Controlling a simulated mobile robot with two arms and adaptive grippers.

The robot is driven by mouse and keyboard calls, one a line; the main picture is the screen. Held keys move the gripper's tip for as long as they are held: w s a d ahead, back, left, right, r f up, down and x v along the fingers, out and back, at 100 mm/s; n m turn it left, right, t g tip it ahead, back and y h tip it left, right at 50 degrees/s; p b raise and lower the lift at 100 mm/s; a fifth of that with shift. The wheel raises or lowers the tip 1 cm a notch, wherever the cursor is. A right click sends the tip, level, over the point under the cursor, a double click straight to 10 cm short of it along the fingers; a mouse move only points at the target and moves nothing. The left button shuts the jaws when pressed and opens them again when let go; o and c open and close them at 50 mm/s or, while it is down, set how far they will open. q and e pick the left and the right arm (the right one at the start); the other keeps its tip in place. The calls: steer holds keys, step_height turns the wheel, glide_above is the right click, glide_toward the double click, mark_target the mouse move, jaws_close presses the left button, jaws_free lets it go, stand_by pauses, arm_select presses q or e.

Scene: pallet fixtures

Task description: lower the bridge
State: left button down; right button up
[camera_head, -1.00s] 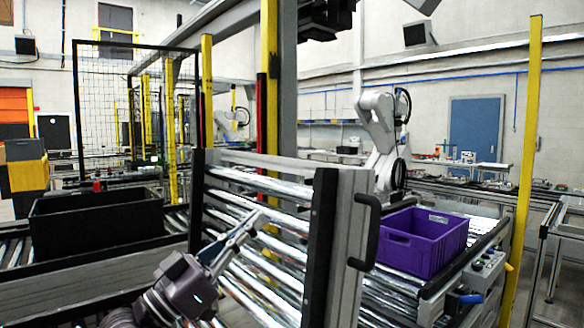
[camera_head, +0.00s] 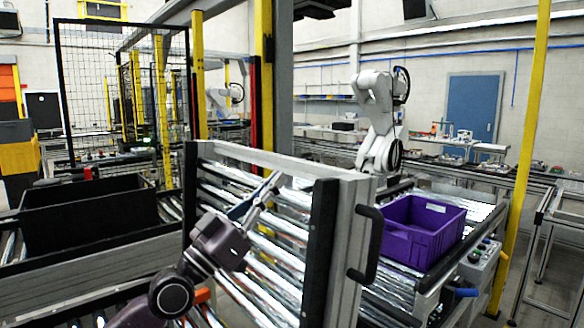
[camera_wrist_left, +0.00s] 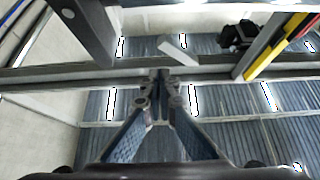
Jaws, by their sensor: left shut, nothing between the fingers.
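The bridge (camera_head: 338,245) is a grey-framed section of shiny rollers. It stands raised and tilted in the middle of the head view, with a black edge strip and a black handle (camera_head: 367,245) on its right side. My left gripper (camera_head: 274,182) is in front of the rollers, its fingertips near the bridge's upper rail. It is shut and empty. In the left wrist view its closed fingertips (camera_wrist_left: 157,78) overlap a grey crosswise rail (camera_wrist_left: 215,77); I cannot tell whether they touch it. My right gripper is out of view.
A purple bin (camera_head: 422,238) sits on rollers right of the bridge, near a button box (camera_head: 478,262). A black bin (camera_head: 90,215) is on the left conveyor. A yellow post (camera_head: 522,160) stands at right. A white robot arm (camera_head: 378,115) is behind.

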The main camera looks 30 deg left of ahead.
arm_select(q)
steer(key=w, duration=0.1)
steer(key=w+d, duration=0.1)
steer(key=w, duration=0.2)
steer(key=shift+w+d+f+b, duration=0.15)
steer(key=shift+w+d+b, duration=0.05)
steer(key=shift+d+b, duration=0.2)
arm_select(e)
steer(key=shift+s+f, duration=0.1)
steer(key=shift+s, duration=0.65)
arm_select(q)
steer(key=shift+w, duration=0.15)
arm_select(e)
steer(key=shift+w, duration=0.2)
